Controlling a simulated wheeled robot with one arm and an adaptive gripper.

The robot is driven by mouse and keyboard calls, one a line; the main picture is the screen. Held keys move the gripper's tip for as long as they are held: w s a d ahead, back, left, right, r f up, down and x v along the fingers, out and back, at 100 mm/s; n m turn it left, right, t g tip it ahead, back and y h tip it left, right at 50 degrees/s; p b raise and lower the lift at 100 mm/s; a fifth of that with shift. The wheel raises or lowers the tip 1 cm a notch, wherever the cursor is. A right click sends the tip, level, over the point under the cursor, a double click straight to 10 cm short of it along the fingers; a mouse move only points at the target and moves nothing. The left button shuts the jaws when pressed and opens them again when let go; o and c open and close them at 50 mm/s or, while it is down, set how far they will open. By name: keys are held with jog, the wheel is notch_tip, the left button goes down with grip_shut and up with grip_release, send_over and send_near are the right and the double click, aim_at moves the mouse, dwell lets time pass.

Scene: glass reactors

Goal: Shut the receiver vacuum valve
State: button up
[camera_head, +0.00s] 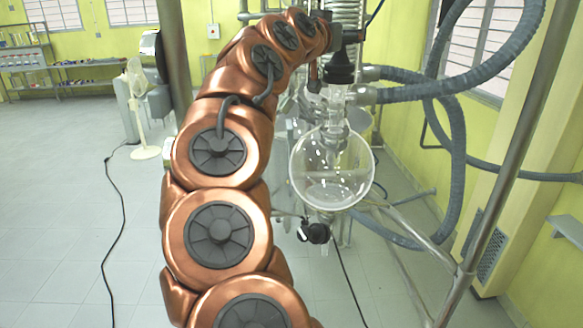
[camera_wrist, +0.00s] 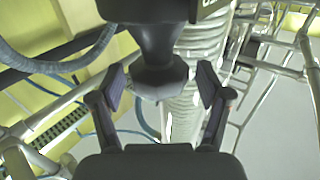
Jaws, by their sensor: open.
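A black faceted knob (camera_wrist: 160,78) shows in the wrist view, under a dark stem. It looks like a valve handle, but I cannot tell for sure that it is the receiver vacuum valve. My gripper (camera_wrist: 163,90) is open, with one pad on each side of the knob and a visible gap at both sides. In the head view a black fitting (camera_head: 341,68) stands above the glass neck of the round clear receiver flask (camera_head: 332,168). My arm reaches up to that fitting, and the gripper's fingers cannot be made out there.
Thick grey hoses (camera_head: 455,90) join the glassware from the right. A metal frame post (camera_head: 510,165) stands at the right. Another black valve knob (camera_head: 315,232) is below the flask. A coiled glass column (camera_wrist: 205,45) stands close behind the gripper. Open floor lies left.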

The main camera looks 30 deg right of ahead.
jog(key=shift+n+t+y, duration=0.6)
jog(key=shift+n+t, duration=0.1)
jog(key=shift+t, duration=0.2)
jog(key=shift+f+n+t+y, duration=0.1)
jog(key=shift+n+t+y, duration=0.7)
jog(key=shift+t, duration=0.2)
jog(key=shift+n+t+y+b, duration=0.8)
jog(key=shift+y+b, duration=0.05)
jog(key=shift+y, duration=0.15)
jog(key=shift+n+t+y+b, duration=1)
jog(key=shift+n+y+b, duration=0.3)
jog(key=shift+y+b, duration=0.5)
